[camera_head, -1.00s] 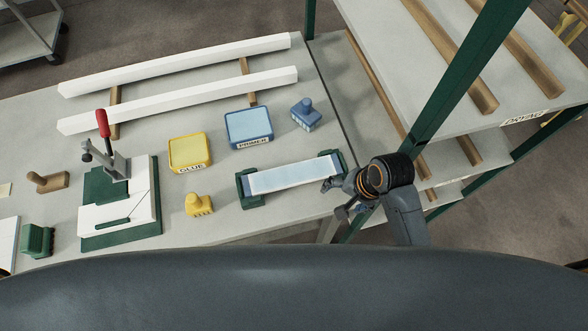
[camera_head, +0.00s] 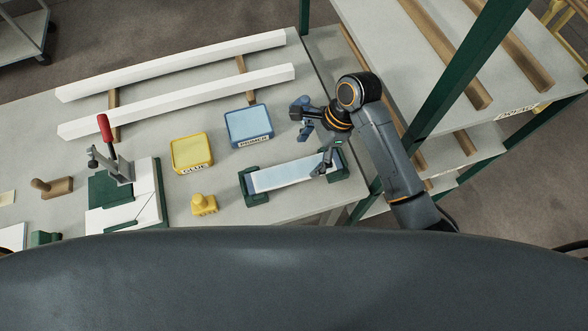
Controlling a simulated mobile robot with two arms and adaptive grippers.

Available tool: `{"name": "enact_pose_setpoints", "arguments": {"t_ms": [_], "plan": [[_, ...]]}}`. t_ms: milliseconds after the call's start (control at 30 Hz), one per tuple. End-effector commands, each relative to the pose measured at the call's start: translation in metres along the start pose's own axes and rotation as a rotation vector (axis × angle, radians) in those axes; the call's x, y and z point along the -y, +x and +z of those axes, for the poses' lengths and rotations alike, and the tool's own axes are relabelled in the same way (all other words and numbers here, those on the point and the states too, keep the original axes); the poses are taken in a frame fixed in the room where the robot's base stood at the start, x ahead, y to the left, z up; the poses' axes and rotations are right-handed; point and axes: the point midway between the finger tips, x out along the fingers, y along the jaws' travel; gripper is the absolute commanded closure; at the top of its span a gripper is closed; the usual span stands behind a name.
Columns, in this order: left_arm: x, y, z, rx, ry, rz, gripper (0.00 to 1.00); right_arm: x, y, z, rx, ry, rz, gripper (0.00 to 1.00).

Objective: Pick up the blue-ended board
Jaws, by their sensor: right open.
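The blue-ended board (camera_head: 280,176) is a pale plank with blue near its end. It lies across two green cradles, the left one (camera_head: 256,190) and the right one (camera_head: 335,170). My right gripper (camera_head: 313,150) is open, with its two fingers spread apart. It is over the right end of the board and beside the blue-handled applicator (camera_head: 299,104). The gripper partly hides both. I cannot tell whether a finger touches the board. My left gripper is not in view.
A blue primer tray (camera_head: 248,125) and a yellow glue tray (camera_head: 191,153) stand left of my arm. A yellow applicator (camera_head: 203,204) is left of the cradles. Two long white bars (camera_head: 180,100) lie behind. A green-framed drying rack (camera_head: 455,85) stands at right.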

Motion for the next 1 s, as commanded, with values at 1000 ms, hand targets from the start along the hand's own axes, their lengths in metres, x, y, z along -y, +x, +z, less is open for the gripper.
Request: {"name": "enact_pose_setpoints", "arguments": {"t_ms": [1000], "plan": [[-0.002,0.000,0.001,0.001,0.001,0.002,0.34,0.005,0.075,0.001,0.000,-0.002,-0.002,0.37]]}}
